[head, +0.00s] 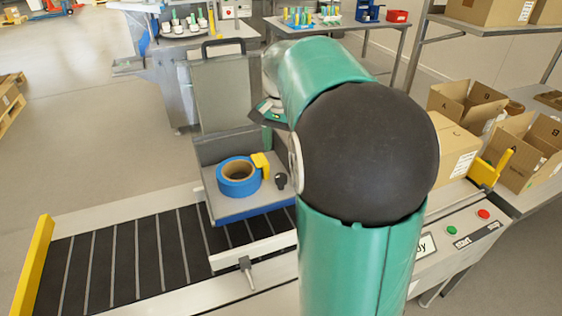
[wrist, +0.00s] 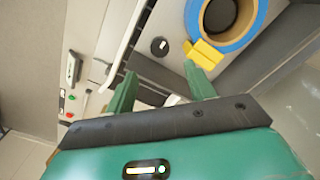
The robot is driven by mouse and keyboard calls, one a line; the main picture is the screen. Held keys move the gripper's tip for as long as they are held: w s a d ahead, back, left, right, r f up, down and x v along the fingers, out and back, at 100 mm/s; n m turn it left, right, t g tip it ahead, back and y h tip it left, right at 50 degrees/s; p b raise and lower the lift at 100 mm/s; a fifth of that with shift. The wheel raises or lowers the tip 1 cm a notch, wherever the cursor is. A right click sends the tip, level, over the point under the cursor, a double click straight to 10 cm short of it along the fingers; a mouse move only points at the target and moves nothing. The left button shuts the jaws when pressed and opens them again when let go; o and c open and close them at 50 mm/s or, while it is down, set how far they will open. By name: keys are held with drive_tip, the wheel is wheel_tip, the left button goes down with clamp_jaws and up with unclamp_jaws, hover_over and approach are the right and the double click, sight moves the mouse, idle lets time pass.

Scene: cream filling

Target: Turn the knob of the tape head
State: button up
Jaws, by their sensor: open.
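The tape head (head: 207,151) is a grey open unit standing over the conveyor, with a blue tape roll (head: 238,188) and a yellow part (head: 261,162) beside it. The small black knob (head: 281,181) sits right of the roll. In the wrist view the round black knob (wrist: 158,46) shows on the grey plate, left of the yellow part (wrist: 203,54) and the roll (wrist: 192,18). My gripper (wrist: 162,86) is open and empty. Its green fingertips point toward the plate, and the knob lies beyond them, apparently apart. My arm hides much of the gripper in the head view.
The conveyor (head: 110,255) has a yellow end guard (head: 33,268) at left. A panel with a green button (head: 452,230) and red button (head: 484,214) lies at right. Open cardboard boxes (head: 525,150) stand beyond it. Tables with small goods stand behind.

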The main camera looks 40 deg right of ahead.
drive_tip(key=shift+r, duration=2.1)
drive_tip(key=s+a+f+n+t, duration=0.2)
drive_tip(key=s+a+n, duration=0.4)
drive_tip(key=a, duration=0.5)
drive_tip(key=s+a+f+n+t, duration=0.3)
drive_tip(key=s+a+n, duration=0.3)
drive_tip(key=s+a, duration=0.4)
drive_tip(key=shift+s+a+t, duration=0.2)
drive_tip(key=shift+a+t, duration=0.1)
drive_tip(key=shift+a, duration=0.2)
drive_tip(key=shift+c, duration=0.4)
